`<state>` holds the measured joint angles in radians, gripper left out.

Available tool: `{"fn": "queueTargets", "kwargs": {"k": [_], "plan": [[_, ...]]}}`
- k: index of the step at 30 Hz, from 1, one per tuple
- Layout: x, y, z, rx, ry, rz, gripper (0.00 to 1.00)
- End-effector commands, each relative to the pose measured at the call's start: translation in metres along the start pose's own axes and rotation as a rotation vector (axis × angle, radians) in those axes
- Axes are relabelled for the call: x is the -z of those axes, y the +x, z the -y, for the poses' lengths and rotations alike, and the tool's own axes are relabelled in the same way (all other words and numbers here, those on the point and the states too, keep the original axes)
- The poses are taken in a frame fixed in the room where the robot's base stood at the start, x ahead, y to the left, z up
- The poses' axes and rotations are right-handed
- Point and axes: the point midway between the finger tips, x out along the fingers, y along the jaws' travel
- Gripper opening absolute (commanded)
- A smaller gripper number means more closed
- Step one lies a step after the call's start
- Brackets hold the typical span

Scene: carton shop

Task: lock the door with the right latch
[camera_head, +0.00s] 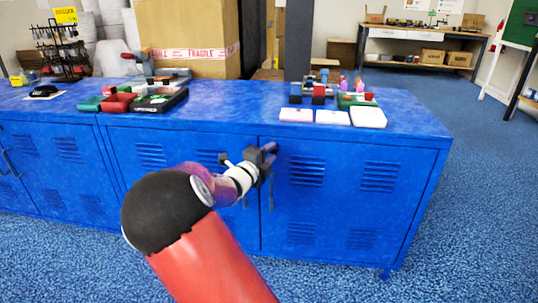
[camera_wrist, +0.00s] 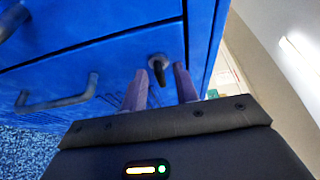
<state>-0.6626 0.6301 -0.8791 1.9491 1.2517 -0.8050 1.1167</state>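The blue cabinet's right door (camera_head: 335,210) looks closed in the head view. My gripper (camera_head: 264,153) is at the upper left corner of this door, close to its front. In the wrist view a small dark latch with a short lever (camera_wrist: 158,68) is on the blue front. My two purple-grey fingers (camera_wrist: 160,82) are apart, and the latch lever shows between their tips, with gaps on both sides. Whether a finger touches it is unclear. In the head view my gripper hides the latch. A dark door handle (camera_wrist: 58,101) shows left of the fingers in the wrist view.
A bare floor area (camera_head: 470,170) lies to the right. A workbench (camera_head: 425,36) stands at the back.

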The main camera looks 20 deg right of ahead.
Motion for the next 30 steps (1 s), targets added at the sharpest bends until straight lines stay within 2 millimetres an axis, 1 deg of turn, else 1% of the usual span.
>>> {"fn": "queueTargets", "kwargs": {"k": [4, 5, 9, 12, 22, 26, 30], "plan": [[0.0000, -0.0001, 0.0000, 0.000, 0.000, 0.000, 0.30], [0.0001, -0.0001, 0.0001, 0.000, 0.000, 0.000, 0.29], [0.0001, -0.0002, 0.0001, 0.000, 0.000, 0.000, 0.10], [0.0001, -0.0003, 0.0000, 0.000, 0.000, 0.000, 0.00], [0.0005, -0.0002, -0.0012, 0.011, -0.026, -0.001, 0.00], [0.0006, -0.0001, -0.0025, 0.032, -0.077, -0.001, 0.00], [0.0005, -0.0002, -0.0042, 0.067, -0.163, -0.001, 0.00]]}}
